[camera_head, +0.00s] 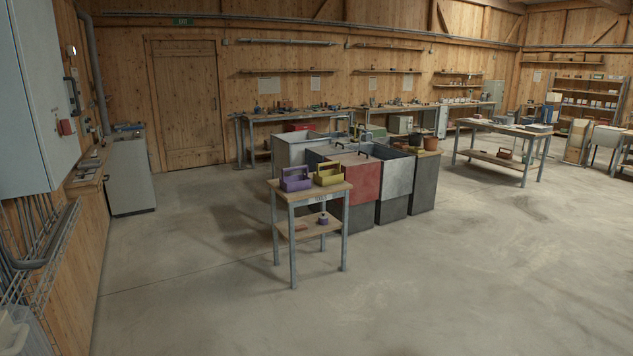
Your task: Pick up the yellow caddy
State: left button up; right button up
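The yellow caddy (328,174) stands upright on the wooden top of a small table (311,191) with grey legs, near the middle of the head view. It is an open box with a carrying handle. A purple caddy (296,181) of similar shape stands close to its left on the same top. Neither of my grippers shows in the head view, and nothing is seen touching the yellow caddy.
Grey and red bins (362,183) stand right behind the small table. Its lower shelf (307,227) holds small items. A long workbench (506,131) stands at the right. The concrete floor (430,285) in front is clear. A grey cabinet (129,178) stands at the left wall.

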aim_at(328, 172)
jog(key=i+j+u, duration=0.25)
jog(key=i+u, duration=0.25)
jog(key=i, duration=0.15)
jog(key=i+j, duration=0.1)
jog(key=i, duration=0.45)
jog(key=i+j+u, duration=0.1)
jog(key=i, duration=0.5)
jog(key=i+l+z, duration=0.15)
jog(key=i+z, duration=0.2)
jog(key=i, duration=0.4)
jog(key=i+z, duration=0.35)
jog(key=i, duration=0.4)
jog(key=i+j+z, duration=0.35)
jog(key=i, duration=0.35)
jog(key=i+l, duration=0.05)
jog(key=l, duration=0.05)
